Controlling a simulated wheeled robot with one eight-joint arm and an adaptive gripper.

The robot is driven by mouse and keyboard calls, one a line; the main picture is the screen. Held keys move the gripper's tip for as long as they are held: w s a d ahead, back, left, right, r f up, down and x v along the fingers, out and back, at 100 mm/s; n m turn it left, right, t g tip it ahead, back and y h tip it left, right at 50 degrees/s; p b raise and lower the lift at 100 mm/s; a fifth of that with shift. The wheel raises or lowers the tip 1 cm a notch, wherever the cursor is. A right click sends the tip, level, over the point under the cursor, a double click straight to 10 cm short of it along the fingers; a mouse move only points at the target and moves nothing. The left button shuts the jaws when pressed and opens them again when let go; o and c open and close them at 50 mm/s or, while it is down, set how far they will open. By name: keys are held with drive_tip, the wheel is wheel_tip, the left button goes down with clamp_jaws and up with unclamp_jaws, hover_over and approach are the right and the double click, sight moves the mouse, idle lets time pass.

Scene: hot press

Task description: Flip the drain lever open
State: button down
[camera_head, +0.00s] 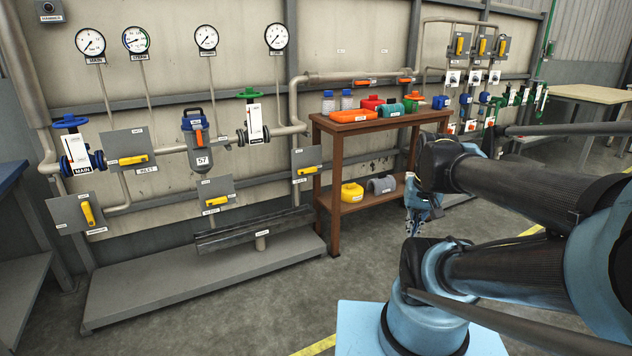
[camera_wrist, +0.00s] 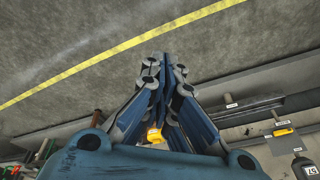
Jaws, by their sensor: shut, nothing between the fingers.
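Several yellow levers on grey plates are on the pipework in the head view. One lever (camera_head: 216,201) sits low, above a dark trough and below the canister marked 57; it also shows in the wrist view (camera_wrist: 284,132). Another lever (camera_head: 306,171) is on the plate left of the wooden shelf. The small labels are too blurred to tell which is the drain lever. My gripper (camera_head: 411,230) hangs fingers down, right of the shelf and well apart from the levers. In the wrist view my gripper (camera_wrist: 164,62) is shut and empty, with open floor beyond its tips.
The dark trough (camera_head: 250,232) lies on a grey platform (camera_head: 150,290) along the wall. A wooden shelf (camera_head: 334,192) with coloured items stands between my gripper and the left levers. Grey floor (camera_head: 275,305) in front is clear. More valves (camera_head: 482,45) are at the right.

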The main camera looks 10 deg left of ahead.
drive_tip(key=w+a+r+m+t+y, duration=0.1)
drive_tip(key=w+a+r+m, duration=0.15)
drive_tip(key=w, duration=0.55)
drive_tip(key=w+a+r+m+t+y, duration=0.1)
drive_tip(key=w+a+r+m, duration=0.15)
drive_tip(key=w, duration=0.55)
drive_tip(key=w+a+r+m+t+y, duration=0.1)
drive_tip(key=w+a+r+m, duration=0.15)
drive_tip(key=w, duration=0.55)
drive_tip(key=w+a+f+m+t+y, duration=0.1)
drive_tip(key=w+a+m, duration=0.25)
drive_tip(key=w, duration=0.75)
drive_tip(key=w+a+f+m+t+y, duration=0.15)
drive_tip(key=w+a, duration=0.25)
drive_tip(key=w, duration=0.7)
drive_tip(key=w+a+f+m+t, duration=0.1)
drive_tip(key=w+a+f+m, duration=0.3)
drive_tip(key=w+f, duration=0.3)
drive_tip(key=w+a+f+m, duration=0.4)
drive_tip(key=w, duration=0.6)
drive_tip(key=w+a+f+m+t+y, duration=0.1)
drive_tip(key=w+a+f+m, duration=0.2)
drive_tip(key=f, duration=0.6)
drive_tip(key=w+a+f+m+t+y, duration=0.1)
drive_tip(key=w+a+f+m, duration=0.2)
drive_tip(key=f, duration=0.6)
drive_tip(key=shift+w+a+f+m+t, duration=0.15)
drive_tip(key=shift+w+f+m+t, duration=0.15)
drive_tip(key=shift+w+m, duration=0.75)
